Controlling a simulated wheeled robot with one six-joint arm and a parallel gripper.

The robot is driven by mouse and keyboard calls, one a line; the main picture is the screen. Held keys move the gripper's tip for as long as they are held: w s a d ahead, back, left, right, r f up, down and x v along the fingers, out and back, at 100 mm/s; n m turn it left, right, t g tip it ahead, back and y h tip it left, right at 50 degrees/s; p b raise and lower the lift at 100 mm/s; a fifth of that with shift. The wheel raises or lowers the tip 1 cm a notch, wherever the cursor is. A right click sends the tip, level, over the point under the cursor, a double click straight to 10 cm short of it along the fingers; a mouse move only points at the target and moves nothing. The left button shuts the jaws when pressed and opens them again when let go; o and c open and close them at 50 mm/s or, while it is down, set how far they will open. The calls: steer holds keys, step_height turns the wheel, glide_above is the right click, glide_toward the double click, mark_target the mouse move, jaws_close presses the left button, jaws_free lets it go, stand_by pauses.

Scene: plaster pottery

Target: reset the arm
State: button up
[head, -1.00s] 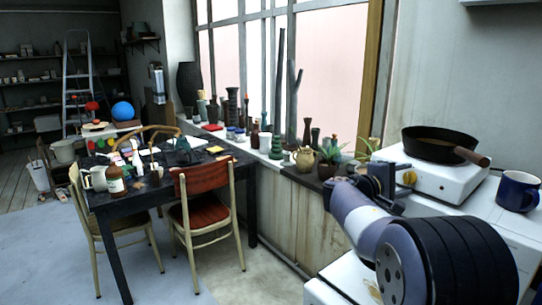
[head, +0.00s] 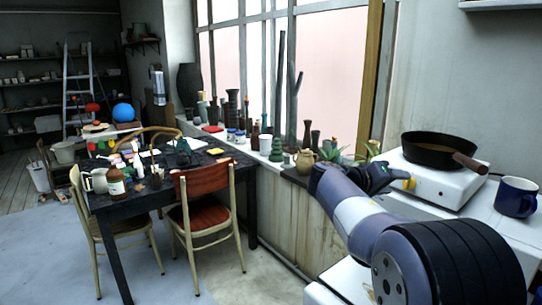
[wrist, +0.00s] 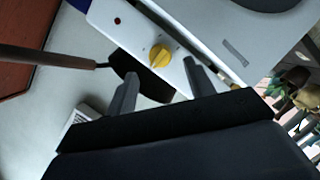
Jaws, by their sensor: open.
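My gripper (head: 392,177) is at the front of the white hot plate, close to its yellow knob (head: 409,184). In the wrist view, the two fingers of my gripper (wrist: 160,85) are apart with nothing held between them. The yellow knob (wrist: 160,56) shows just beyond the fingertips; I cannot tell whether they touch anything. My arm (head: 365,220) reaches up from the lower right in the head view, bent toward the hot plate.
A dark pan (head: 438,150) stands on the hot plate (head: 440,189), with a blue mug (head: 516,197) to the right. A dark-headed utensil with a brown handle (wrist: 45,57) lies beneath the gripper. Pots and plants (head: 330,152) line the windowsill.

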steer(key=v, duration=0.5)
steer(key=shift+s+a+r, duration=0.1)
steer(key=shift+s+a, duration=0.05)
steer(key=shift+a, duration=0.2)
